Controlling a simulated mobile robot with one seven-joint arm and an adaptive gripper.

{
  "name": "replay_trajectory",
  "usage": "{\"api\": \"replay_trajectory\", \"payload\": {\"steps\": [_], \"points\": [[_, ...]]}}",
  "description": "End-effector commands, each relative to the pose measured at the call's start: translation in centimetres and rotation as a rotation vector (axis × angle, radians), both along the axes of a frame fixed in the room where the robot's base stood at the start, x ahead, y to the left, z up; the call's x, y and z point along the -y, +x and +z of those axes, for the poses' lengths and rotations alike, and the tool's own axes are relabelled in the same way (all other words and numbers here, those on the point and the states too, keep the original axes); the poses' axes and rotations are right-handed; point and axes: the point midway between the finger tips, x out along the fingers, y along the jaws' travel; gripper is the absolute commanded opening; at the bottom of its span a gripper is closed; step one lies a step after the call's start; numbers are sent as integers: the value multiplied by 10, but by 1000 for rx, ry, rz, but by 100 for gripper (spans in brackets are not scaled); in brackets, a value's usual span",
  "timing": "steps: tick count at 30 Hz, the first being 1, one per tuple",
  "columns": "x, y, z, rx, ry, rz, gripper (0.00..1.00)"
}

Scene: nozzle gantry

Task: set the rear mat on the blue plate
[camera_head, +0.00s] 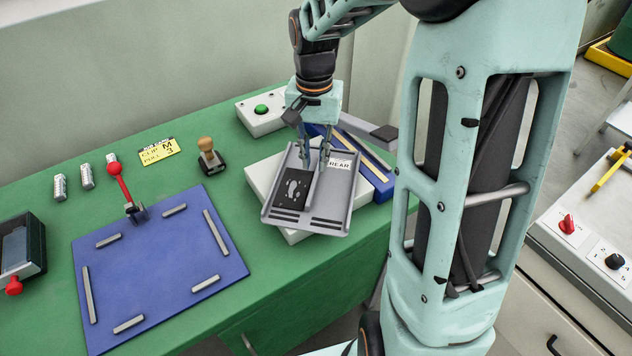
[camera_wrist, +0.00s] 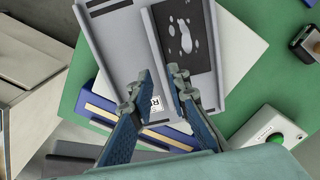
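The rear mat (camera_head: 327,208) is a grey tray-like mat with a "REAR" label, a black panel with a white footprint and a raised middle rib. It lies on a white block at the right of the green table, and also shows in the wrist view (camera_wrist: 117,45). The blue plate (camera_head: 160,265) lies flat at the left front, with several grey bars around its bare middle. My gripper (camera_head: 314,165) points down at the mat's far part. In the wrist view its fingertips (camera_wrist: 160,72) are apart, on either side of the rib's end. Contact is not clear.
A red-handled clamp (camera_head: 122,188) stands at the plate's far edge. A wooden-knobbed stamp (camera_head: 208,157) stands between plate and mat. A green-button box (camera_head: 262,112) and a blue tray (camera_head: 378,180) are beside the mat. Small cylinders (camera_head: 87,176) and a yellow card (camera_head: 158,151) lie behind.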

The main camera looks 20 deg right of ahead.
Motion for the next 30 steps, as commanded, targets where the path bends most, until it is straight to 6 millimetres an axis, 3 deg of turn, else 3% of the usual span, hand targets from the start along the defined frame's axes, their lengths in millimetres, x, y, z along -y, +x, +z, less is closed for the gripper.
{"api": "replay_trajectory", "payload": {"steps": [12,20,25,30], "points": [[1,2,-50,-2,0,0,16],[2,2,-54,1,0,1,16],[2,2,-54,1,0,1,0],[2,3,-54,1,0,1,0]]}}
